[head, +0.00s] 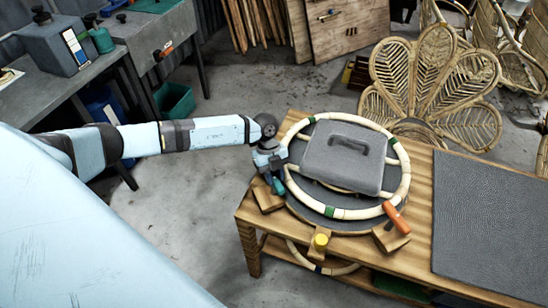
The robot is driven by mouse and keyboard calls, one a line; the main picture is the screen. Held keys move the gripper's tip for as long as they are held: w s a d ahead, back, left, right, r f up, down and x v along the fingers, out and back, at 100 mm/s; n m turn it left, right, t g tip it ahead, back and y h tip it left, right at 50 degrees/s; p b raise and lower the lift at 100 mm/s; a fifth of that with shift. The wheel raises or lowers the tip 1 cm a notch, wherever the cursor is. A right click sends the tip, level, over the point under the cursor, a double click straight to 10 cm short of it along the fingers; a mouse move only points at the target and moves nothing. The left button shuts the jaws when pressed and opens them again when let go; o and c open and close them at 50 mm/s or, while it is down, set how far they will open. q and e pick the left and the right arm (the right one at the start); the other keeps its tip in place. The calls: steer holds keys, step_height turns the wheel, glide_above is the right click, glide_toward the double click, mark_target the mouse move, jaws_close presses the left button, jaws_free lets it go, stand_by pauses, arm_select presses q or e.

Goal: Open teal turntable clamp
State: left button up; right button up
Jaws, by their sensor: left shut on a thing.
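The round dark turntable (332,218) sits on the wooden bench. A pale rattan hoop (356,213) with green bands lies on it, around a grey block (342,165) with a handle. The teal clamp handle (279,187) is at the turntable's left edge, above a wooden block (266,198). My left gripper (275,178) is at this handle, shut on it; its fingers hide part of the clamp. An orange-handled clamp (397,218) is at the right front edge. A yellow-knobbed clamp (320,242) is at the front. My right gripper is out of view.
A dark textured mat (490,225) covers the right of the wooden bench (415,262). A rattan chair (436,85) stands behind it. A grey workbench (60,92) with tools is at upper left. Open concrete floor lies between the benches.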

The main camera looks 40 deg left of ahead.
arm_select(q)
steer(key=o, duration=0.9)
steer(key=b+v, duration=0.2)
steer(key=v, duration=1.2)
steer(key=shift+s+d, duration=0.1)
steer(key=shift+d+f, duration=0.1)
